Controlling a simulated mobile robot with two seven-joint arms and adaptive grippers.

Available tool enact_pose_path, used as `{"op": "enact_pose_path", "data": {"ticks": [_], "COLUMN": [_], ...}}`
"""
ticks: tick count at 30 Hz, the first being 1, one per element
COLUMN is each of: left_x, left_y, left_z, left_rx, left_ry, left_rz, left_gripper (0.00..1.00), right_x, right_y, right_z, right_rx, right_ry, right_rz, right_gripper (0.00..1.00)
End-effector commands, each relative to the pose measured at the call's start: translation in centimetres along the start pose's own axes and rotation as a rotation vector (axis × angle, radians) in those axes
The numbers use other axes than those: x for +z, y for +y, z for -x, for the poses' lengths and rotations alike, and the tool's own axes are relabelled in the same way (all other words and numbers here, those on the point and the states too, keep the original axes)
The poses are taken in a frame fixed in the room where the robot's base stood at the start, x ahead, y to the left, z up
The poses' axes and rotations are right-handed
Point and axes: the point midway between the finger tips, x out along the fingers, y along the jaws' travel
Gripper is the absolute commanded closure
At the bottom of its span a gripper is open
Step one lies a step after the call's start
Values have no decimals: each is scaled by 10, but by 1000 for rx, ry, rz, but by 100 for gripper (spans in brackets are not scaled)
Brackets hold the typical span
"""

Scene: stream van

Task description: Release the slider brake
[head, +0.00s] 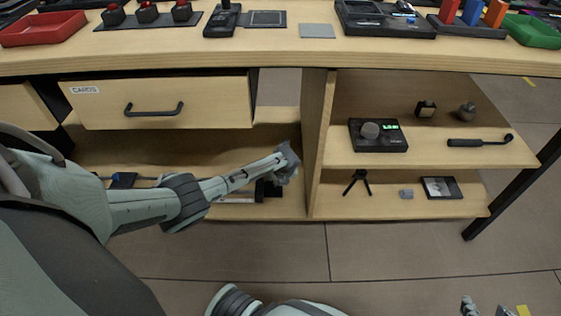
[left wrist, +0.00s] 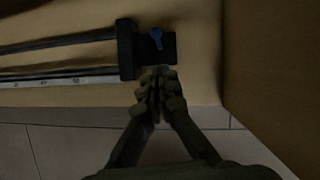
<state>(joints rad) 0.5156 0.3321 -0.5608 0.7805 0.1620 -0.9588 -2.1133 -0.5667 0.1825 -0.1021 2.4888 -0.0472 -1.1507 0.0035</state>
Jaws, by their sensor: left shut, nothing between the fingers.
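The slider is a pair of dark rails (left wrist: 60,42) ending in a black block (left wrist: 127,48) in the left wrist view. A small blue lever (left wrist: 157,38), which looks like the brake, sits on the dark part just right of that block. In the head view, a dark part of the slider (head: 262,190) shows on the low shelf, partly hidden by my left arm. My left gripper (left wrist: 158,82) is shut and empty, its tips just below the dark part and blue lever; contact is unclear. It also shows in the head view (head: 287,163). My right gripper (head: 485,307) is open at the bottom right edge.
A wooden divider (head: 314,145) stands close right of my left gripper. The right shelves hold a black device with a knob (head: 378,135), a small tripod (head: 358,183) and other items.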

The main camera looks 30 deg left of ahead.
Motion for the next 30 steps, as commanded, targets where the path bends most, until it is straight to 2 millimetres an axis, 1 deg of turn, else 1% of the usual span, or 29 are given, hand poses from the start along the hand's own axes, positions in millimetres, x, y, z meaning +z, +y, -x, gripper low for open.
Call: {"op": "enact_pose_path", "data": {"ticks": [1, 3, 6, 9, 12, 15, 18, 30], "left_x": [7, 9, 12, 14, 16, 17, 17, 17], "left_y": [0, 0, 0, 0, -2, -1, -1, -2], "left_z": [19, 36, 57, 74, 87, 94, 98, 98], "left_rx": [-2, -3, -2, 0, 0, 0, 1, 1], "left_ry": [-4, -3, -2, -2, -2, 0, 0, 0], "left_rz": [-1, 0, -2, -1, -1, 0, 1, 1], "left_gripper": [100, 100, 100, 100, 100, 100, 100, 100], "right_x": [-9, -13, -17, -20, -21, -22, -22, -22], "right_y": [2, 3, 4, 4, 4, 5, 5, 5], "right_z": [9, 14, 18, 21, 23, 24, 24, 24], "right_rx": [0, 0, 0, 0, 0, 0, 0, 0], "right_ry": [0, 0, 0, 0, 0, 0, 0, 0], "right_rz": [0, 0, 0, 0, 0, 0, 0, 0], "right_gripper": [60, 60, 60, 60, 60, 60, 60, 60]}}
